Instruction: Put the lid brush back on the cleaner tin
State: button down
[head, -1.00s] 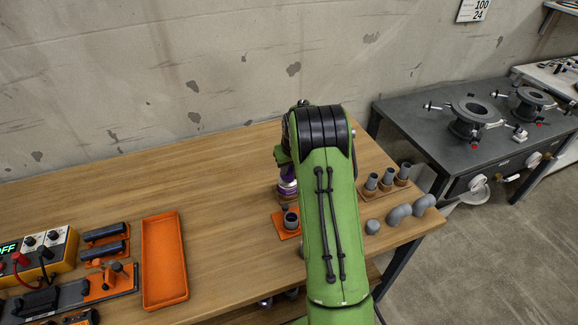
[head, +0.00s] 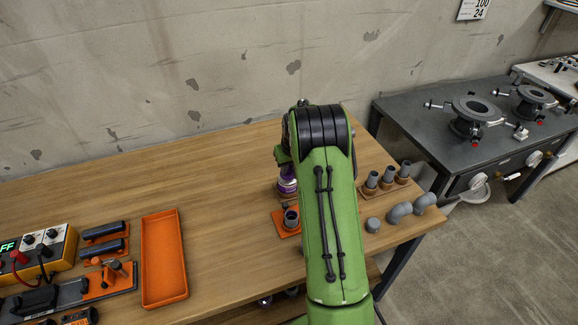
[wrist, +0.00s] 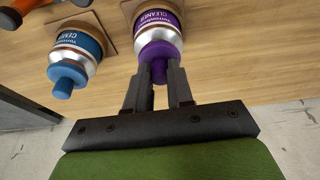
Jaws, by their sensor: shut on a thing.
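The cleaner tin (wrist: 155,22) has a purple and white label and a silver shoulder. In the wrist view it stands on a brown square pad. Its purple lid brush (wrist: 158,50) is at the mouth of the tin, in line with it. I cannot tell whether it is fully seated, and the brush part is hidden. My gripper (wrist: 161,72) is shut on the narrow knob of the lid. In the head view the cleaner tin (head: 287,187) shows just left of my green arm, which hides the gripper.
A blue-capped cement tin (wrist: 76,58) stands left of the cleaner tin in the wrist view. In the head view, grey pipe fittings (head: 398,212) stand right of my arm, and an orange tray (head: 163,258) lies left.

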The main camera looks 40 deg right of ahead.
jog(key=c, duration=0.9)
grip_release()
jog(key=shift+o, duration=0.2)
jog(key=shift+o, duration=0.5)
jog(key=shift+r+p, duration=2.7)
jog(key=shift+r, duration=1.15)
jog(key=shift+f, duration=0.1)
